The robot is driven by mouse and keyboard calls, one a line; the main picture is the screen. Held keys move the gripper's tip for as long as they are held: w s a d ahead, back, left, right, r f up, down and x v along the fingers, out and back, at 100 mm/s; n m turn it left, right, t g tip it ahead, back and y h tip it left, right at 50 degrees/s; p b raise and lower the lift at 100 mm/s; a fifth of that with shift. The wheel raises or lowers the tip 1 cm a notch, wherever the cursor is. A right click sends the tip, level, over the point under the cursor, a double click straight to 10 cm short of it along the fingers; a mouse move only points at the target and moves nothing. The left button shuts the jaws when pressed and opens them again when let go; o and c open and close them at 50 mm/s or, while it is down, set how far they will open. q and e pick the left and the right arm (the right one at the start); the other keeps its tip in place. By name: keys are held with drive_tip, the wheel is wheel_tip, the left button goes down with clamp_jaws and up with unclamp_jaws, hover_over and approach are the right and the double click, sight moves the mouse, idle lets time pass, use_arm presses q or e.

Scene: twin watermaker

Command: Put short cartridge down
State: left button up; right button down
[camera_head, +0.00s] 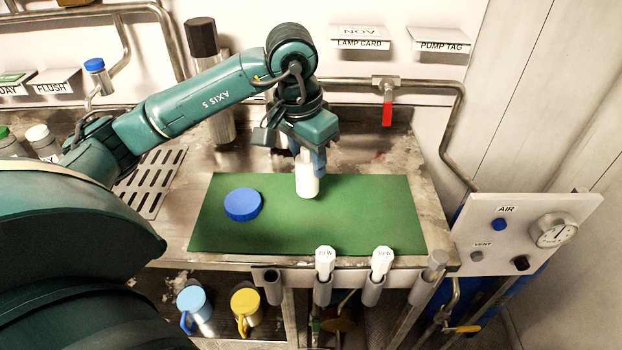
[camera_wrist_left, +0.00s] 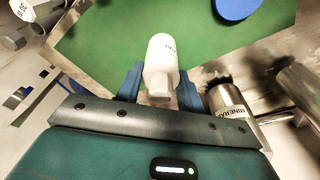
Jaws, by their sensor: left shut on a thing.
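A short white cartridge (camera_head: 307,176) is held in my left gripper (camera_head: 308,158) over the green mat (camera_head: 365,215). It points downward, its lower end at or just above the mat; I cannot tell whether it touches. In the left wrist view the cartridge (camera_wrist_left: 161,62) sits between the two blue fingers of the left gripper (camera_wrist_left: 160,88), with dark lettering on its side. The fingers are shut on it. My right gripper is not in view.
A blue cap (camera_head: 242,204) lies on the mat's left part. Two white-topped pieces (camera_head: 325,260) (camera_head: 382,262) stand in holders at the front edge. A metal cylinder with a black top (camera_head: 203,40) stands behind. A gauge panel (camera_head: 525,235) is at right. The mat's right side is clear.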

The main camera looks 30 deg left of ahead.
sight(309, 179)
use_arm(q)
wheel_tip(309, 179, down, 5)
drive_tip(key=shift+r, duration=0.1)
idle(0.3)
drive_tip(key=shift+f, duration=0.3)
drive_tip(key=o, duration=0.6)
drive_tip(key=shift+f, duration=0.1)
drive_tip(key=o, duration=0.5)
drive_tip(key=shift+c, duration=0.2)
